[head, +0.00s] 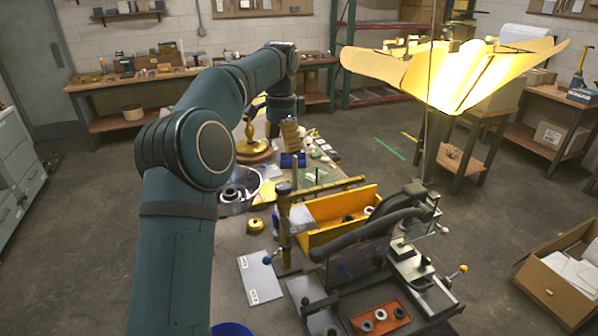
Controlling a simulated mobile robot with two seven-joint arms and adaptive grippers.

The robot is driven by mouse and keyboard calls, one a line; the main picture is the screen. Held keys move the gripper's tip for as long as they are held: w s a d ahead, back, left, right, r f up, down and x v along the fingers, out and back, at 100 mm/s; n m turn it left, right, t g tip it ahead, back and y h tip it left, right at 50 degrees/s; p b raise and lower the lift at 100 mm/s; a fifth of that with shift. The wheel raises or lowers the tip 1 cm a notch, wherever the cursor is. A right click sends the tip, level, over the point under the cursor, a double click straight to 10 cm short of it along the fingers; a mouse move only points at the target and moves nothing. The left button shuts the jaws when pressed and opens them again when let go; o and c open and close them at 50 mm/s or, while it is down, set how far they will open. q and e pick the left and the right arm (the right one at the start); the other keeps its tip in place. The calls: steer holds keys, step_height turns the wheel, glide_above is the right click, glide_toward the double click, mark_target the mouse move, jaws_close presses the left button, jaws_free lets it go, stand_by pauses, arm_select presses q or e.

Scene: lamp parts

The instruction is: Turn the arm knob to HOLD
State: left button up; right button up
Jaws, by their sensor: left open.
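My left arm reaches over the bench from the left, and its wrist bends down behind the brass lamp stem area. My left gripper (274,129) is small and partly hidden there; it is open. A brass lamp stem (249,130) stands on a round wooden base (254,151), just left of the gripper. Which part is the arm knob, and its setting, I cannot tell. My right gripper is not in view.
A yellow open bin (340,236) stands mid-bench. A pale labelled plate (260,278) lies left of a brown post (284,228). A red tray (380,318) holds several rings. A cardboard box (560,285) stands at the right.

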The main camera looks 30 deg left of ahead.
mark_target(283, 185)
arm_select(q)
step_height(283, 185, down, 13)
steer(key=shift+s+f+b, duration=0.1)
steer(key=shift+s+b, duration=0.05)
steer(key=shift+b, duration=1.1)
steer(key=shift+c, duration=0.3)
steer(key=c, duration=1.2)
